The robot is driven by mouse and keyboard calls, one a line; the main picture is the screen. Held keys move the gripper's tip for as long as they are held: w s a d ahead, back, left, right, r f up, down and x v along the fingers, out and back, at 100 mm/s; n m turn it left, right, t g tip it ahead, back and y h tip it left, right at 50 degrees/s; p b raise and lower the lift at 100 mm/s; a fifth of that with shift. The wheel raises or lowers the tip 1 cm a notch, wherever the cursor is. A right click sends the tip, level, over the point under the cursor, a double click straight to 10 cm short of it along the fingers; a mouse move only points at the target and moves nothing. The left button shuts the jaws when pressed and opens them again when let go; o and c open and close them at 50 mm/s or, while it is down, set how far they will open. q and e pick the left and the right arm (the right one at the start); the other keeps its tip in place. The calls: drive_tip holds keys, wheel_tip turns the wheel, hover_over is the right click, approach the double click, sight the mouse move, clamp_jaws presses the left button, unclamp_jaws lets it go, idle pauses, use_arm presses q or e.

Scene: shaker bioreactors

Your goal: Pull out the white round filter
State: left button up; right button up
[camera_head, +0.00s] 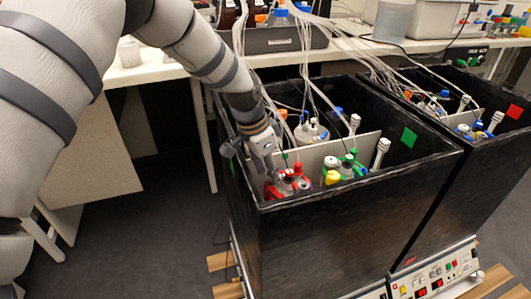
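My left arm comes in from the upper left and reaches down into the near black box (350,220). My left gripper (268,165) is at the box's left side, above and just left of a vessel with a red top (291,184). Its fingers are small and partly hidden, so I cannot tell whether they are open or hold anything. I cannot clearly pick out a white round filter beside the gripper. White stepped cylinders (382,150) stand upright on vessels farther right. My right gripper is not in view.
A grey divider (320,155) crosses the near box. Vessels with green, yellow and blue caps (347,165) stand beside it. Many white tubes (305,50) hang from above into the boxes. A second black box (490,150) stands at right. A white table (150,70) is behind.

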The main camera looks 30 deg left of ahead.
use_arm(q)
drive_tip(key=shift+w+d+f, duration=0.15)
drive_tip(key=shift+w+f, duration=0.05)
drive_tip(key=shift+f, duration=0.4)
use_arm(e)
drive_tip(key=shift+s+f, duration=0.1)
use_arm(q)
clamp_jaws()
drive_tip(key=shift+r, duration=0.1)
drive_tip(key=shift+r, duration=0.6)
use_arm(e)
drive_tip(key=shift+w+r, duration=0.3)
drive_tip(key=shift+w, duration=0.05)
use_arm(q)
drive_tip(key=shift+r, duration=0.1)
drive_tip(key=shift+r+p, duration=0.45)
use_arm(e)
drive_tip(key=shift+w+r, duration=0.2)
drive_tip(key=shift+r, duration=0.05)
